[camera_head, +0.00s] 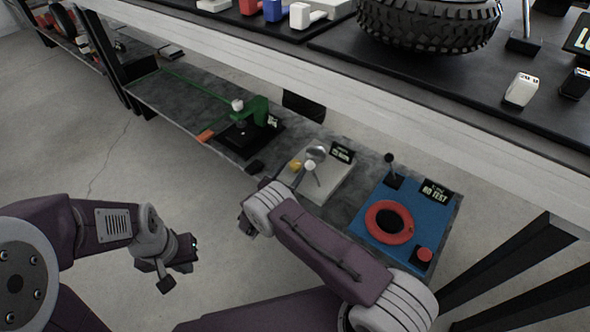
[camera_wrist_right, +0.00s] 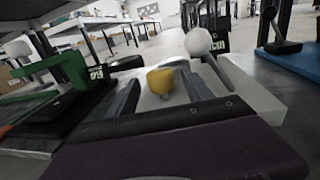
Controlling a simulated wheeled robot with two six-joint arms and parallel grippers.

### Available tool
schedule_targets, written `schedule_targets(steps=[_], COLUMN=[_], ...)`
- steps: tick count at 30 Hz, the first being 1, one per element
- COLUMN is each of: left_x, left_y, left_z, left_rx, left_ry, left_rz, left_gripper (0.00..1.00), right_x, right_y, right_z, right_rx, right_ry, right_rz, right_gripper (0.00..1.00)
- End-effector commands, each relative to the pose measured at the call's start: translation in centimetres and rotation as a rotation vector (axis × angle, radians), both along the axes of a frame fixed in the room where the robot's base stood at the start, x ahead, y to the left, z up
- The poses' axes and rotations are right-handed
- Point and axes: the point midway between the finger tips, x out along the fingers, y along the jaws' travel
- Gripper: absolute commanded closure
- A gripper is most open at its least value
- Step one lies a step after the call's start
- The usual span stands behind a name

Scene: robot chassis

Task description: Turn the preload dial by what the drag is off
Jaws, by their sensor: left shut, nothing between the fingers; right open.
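A yellow knob (camera_head: 295,164) sits on a low pale box (camera_head: 332,182) on the grey lower shelf; I take it for the preload dial. A small black display (camera_head: 342,152) stands behind the box; its reading is not clear. In the right wrist view the knob (camera_wrist_right: 160,80) appears between the two spread fingers of my open right gripper (camera_wrist_right: 160,97), with no clear contact. A pale round-headed lever (camera_wrist_right: 198,42) stands right of it, before the display (camera_wrist_right: 215,68) showing "cNm". My left gripper (camera_head: 177,268) is shut and empty, low over the floor, away from the shelf.
Right of the box is a blue station (camera_head: 372,205) with a red ring (camera_head: 388,222), a red button (camera_head: 424,254) and a "NO TEST" sign (camera_head: 436,191). Left is a green fixture (camera_head: 255,112) on a black base. The white table edge (camera_head: 400,100) overhangs behind.

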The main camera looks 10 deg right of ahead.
Motion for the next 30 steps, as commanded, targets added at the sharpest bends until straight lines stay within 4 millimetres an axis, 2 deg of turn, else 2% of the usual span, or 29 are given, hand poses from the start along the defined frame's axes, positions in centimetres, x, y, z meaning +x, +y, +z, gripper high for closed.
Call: schedule_targets(steps=[1, 4, 14, 17, 21, 23, 26, 30], left_x=[0.0, 0.0, 0.0, 0.0, 0.0, 0.0, 0.0, 0.0], left_y=[0.0, 0.0, 0.0, 0.0, 0.0, 0.0, 0.0, 0.0], left_z=[-1.1, -1.7, -1.8, -1.8, -1.8, -1.7, -0.5, 3.3], left_rx=[0.0, 0.0, 0.0, 0.0, 0.0, 0.0, 0.0, 0.0], left_ry=[0.0, 0.0, 0.0, 0.0, 0.0, 0.0, 0.0, 0.0], left_rz=[0.0, 0.0, 0.0, 0.0, 0.0, 0.0, 0.0, 0.0], left_gripper=[1.0, 1.0, 1.0, 1.0, 1.0, 1.0, 1.0, 1.0], right_x=[0.6, 1.6, 2.2, 2.2, 2.2, 2.2, 2.2, 2.1], right_y=[-0.7, -1.6, -2.1, -2.1, -2.1, -2.1, -2.2, -2.4], right_z=[-0.5, -0.4, 0.0, 0.0, 0.0, 0.0, 0.5, 1.3], right_rx=[0.001, 0.001, 0.001, 0.001, 0.001, 0.001, -0.004, -0.006], right_ry=[-0.001, -0.001, 0.001, 0.001, 0.001, 0.001, 0.003, 0.008], right_rz=[-0.003, -0.002, 0.0, 0.0, -0.001, 0.0, 0.027, 0.162], right_gripper=[0.41, 0.41, 0.41, 0.63, 1.0, 1.0, 1.0, 1.0])
